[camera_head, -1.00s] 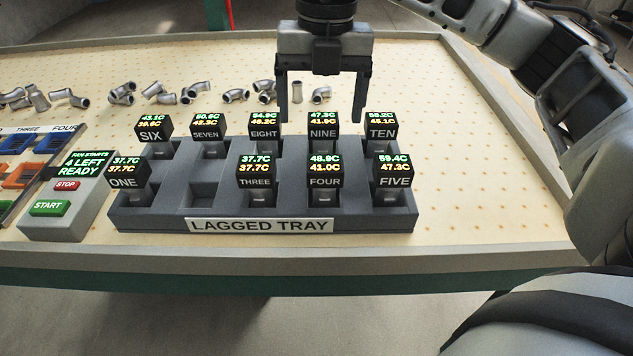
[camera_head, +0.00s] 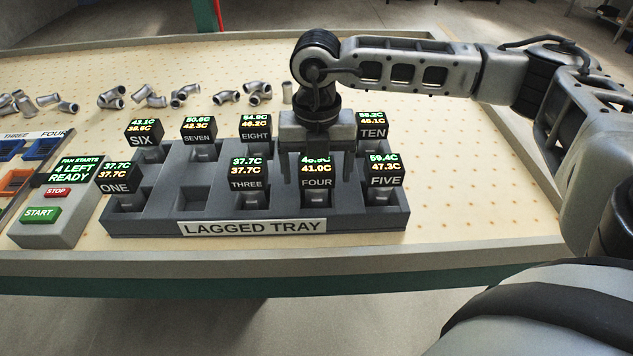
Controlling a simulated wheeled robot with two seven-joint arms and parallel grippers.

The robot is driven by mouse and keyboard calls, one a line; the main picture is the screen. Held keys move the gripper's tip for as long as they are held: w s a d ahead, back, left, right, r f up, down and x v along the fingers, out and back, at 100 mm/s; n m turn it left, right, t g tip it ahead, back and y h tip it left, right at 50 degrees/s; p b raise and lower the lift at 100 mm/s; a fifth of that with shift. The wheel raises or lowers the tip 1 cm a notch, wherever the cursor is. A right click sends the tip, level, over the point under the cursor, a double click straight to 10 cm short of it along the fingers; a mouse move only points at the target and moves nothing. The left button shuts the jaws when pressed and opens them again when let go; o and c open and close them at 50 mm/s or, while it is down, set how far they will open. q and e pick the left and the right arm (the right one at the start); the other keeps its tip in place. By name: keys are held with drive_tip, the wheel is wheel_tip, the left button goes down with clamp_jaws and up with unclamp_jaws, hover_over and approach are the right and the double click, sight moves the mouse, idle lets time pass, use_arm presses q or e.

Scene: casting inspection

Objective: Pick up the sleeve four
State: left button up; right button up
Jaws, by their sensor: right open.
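Sleeve four (camera_head: 317,184) is a dark block labelled FOUR with a lit readout, its top line partly covered by my gripper. It stands in the front row of the grey lagged tray (camera_head: 150,222), between sleeve three (camera_head: 247,181) and sleeve five (camera_head: 384,178). My right gripper (camera_head: 317,177) points down with its fingers apart, one to each side of the upper part of sleeve four. I cannot tell whether the fingers touch it. The gripper hides sleeve nine behind. My left gripper is not in view.
Sleeves one (camera_head: 119,178), six (camera_head: 144,133), seven (camera_head: 198,130), eight (camera_head: 255,128) and ten (camera_head: 372,125) also stand in the tray. The front slot between ONE and THREE is empty. A control box (camera_head: 60,215) stands left. Metal elbow pipes (camera_head: 245,94) lie behind. The table's right side is clear.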

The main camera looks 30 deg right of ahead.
drive_tip(key=shift+f, duration=1.15)
drive_tip(key=c, duration=1.3)
drive_tip(key=shift+r, duration=0.1)
drive_tip(key=shift+c, duration=0.2)
